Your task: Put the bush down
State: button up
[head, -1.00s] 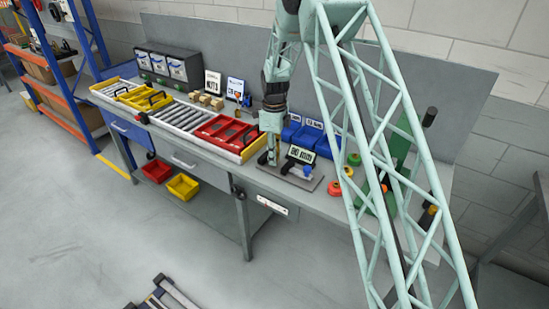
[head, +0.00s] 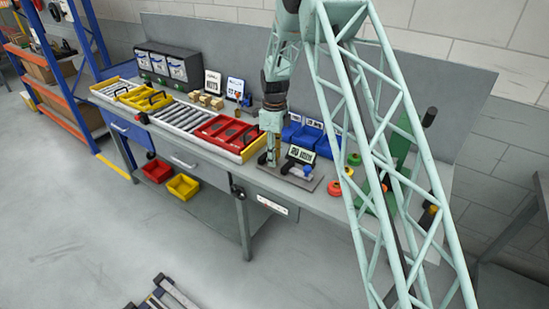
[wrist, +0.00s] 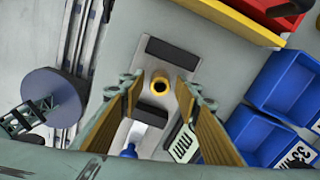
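The bush (wrist: 160,85) is a small brass-yellow ring with a dark bore. In the wrist view it stands upright on a grey plate (wrist: 186,68), between two black blocks. My gripper (wrist: 160,87) has its fingers on either side of the bush, with a visible gap on each side, so it looks open and not touching. In the head view my gripper (head: 270,152) points down at the bench, by the small plate with a display. The bush cannot be made out there.
A small display (head: 300,154) and a blue-topped part (wrist: 129,151) sit close to the fingers. Blue bins (head: 305,136) stand behind and a red tray (head: 222,130) lies to the left. A round grey-blue disc (wrist: 52,96) shows left in the wrist view.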

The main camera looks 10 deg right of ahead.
notch_tip(320, 180, up, 12)
jog(key=shift+f+p, duration=0.15)
jog(key=shift+p, duration=0.15)
dwell(0.3)
dwell(0.7)
